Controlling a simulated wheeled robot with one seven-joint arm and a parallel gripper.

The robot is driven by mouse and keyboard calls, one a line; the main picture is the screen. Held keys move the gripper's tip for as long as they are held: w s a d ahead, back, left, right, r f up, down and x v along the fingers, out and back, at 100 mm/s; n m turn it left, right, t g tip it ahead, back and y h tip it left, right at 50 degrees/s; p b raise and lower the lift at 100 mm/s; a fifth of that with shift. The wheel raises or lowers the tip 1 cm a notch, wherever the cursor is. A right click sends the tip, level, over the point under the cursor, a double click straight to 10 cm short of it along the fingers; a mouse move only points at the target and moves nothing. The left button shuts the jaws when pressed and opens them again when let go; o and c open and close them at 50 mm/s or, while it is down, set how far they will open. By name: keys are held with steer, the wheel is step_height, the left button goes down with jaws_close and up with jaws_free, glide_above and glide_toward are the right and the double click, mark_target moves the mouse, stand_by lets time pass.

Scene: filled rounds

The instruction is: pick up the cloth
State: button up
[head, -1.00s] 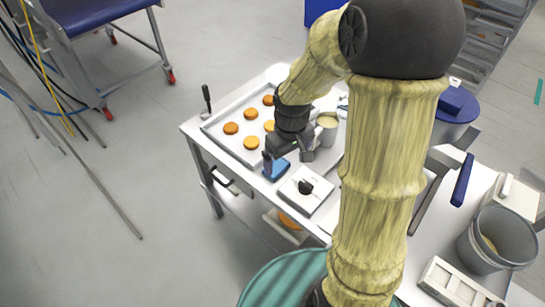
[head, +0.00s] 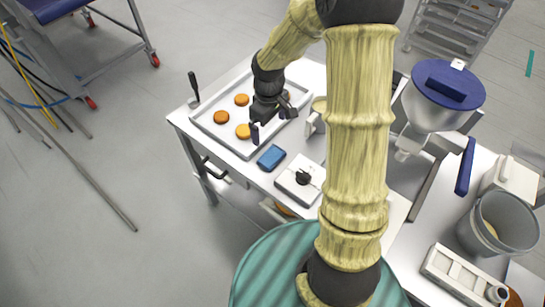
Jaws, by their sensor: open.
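The cloth (head: 271,157) is a small blue folded rectangle lying flat on the white table, just in front of the tray's right edge. My gripper (head: 271,122) is open and empty, with its dark fingers spread apart. In the picture it is above and slightly left of the cloth, over the right part of the tray, and apart from the cloth. The cloth is fully in view.
A tray (head: 213,127) with several orange rounds fills the table's left side, with a dark-handled tool (head: 193,87) at its far left. A white box with a black knob (head: 290,187) stands right of the cloth. A blue-lidded hopper (head: 437,107) and a grey bucket (head: 497,226) are further right.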

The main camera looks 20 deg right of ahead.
glide_above(272, 155)
step_height(272, 155, down, 10)
steer(key=shift+a, duration=0.1)
steer(key=shift+w+f, duration=0.1)
steer(key=shift+f, duration=0.05)
steer(key=shift+d, duration=0.2)
steer(key=shift+a+f, duration=0.25)
steer(key=shift+f, duration=0.1)
steer(key=shift+d+f+p, duration=0.1)
steer(key=shift+f+p, duration=0.5)
steer(key=shift+f, duration=1.65)
steer(key=c, duration=0.9)
steer(key=shift+r, duration=0.1)
